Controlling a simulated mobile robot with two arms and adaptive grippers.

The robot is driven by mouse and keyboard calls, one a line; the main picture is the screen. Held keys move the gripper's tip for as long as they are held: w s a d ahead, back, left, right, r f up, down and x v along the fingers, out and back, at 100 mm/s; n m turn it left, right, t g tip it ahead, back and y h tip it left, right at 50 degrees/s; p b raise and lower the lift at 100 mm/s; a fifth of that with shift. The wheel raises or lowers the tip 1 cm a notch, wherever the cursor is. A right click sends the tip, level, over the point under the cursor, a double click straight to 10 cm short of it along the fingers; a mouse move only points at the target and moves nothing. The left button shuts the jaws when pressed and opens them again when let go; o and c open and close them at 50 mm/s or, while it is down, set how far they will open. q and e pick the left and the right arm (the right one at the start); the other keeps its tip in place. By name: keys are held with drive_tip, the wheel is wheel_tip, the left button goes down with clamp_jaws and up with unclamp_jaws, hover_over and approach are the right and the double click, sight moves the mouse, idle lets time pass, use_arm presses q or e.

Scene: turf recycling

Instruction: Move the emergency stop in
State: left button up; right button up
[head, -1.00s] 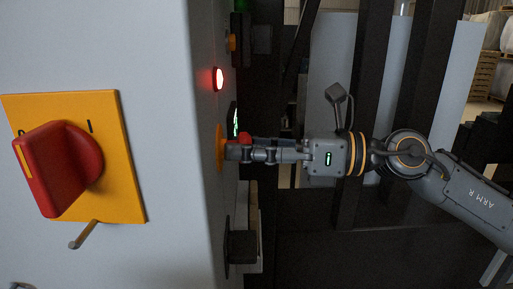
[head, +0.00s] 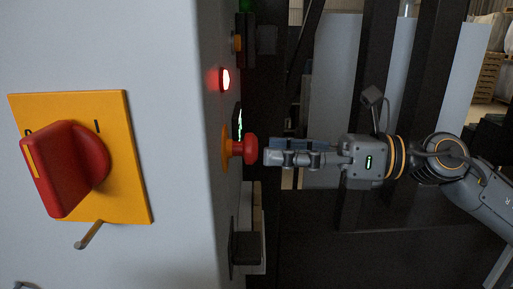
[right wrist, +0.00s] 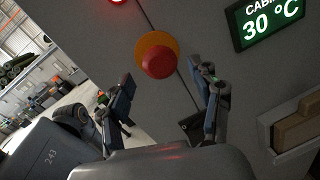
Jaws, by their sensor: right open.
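The emergency stop (head: 245,149) is a red mushroom button on a yellow-orange round base, on the side face of the grey cabinet. In the right wrist view the emergency stop (right wrist: 158,60) is seen from the front, above and between the fingers. My right gripper (head: 268,157) points at the button from the right, its fingertips a small gap away from it. The right gripper (right wrist: 166,95) is open and empty in the wrist view. My left gripper is in neither view.
A large red rotary switch (head: 66,168) on a yellow plate (head: 128,190) is on the cabinet's front. A lit red lamp (head: 225,79) is above the stop. A green display (right wrist: 267,20) reads 30 °C. A dark block (head: 246,248) juts out below.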

drive_tip(key=s+d, duration=0.1)
drive_tip(key=d, duration=0.6)
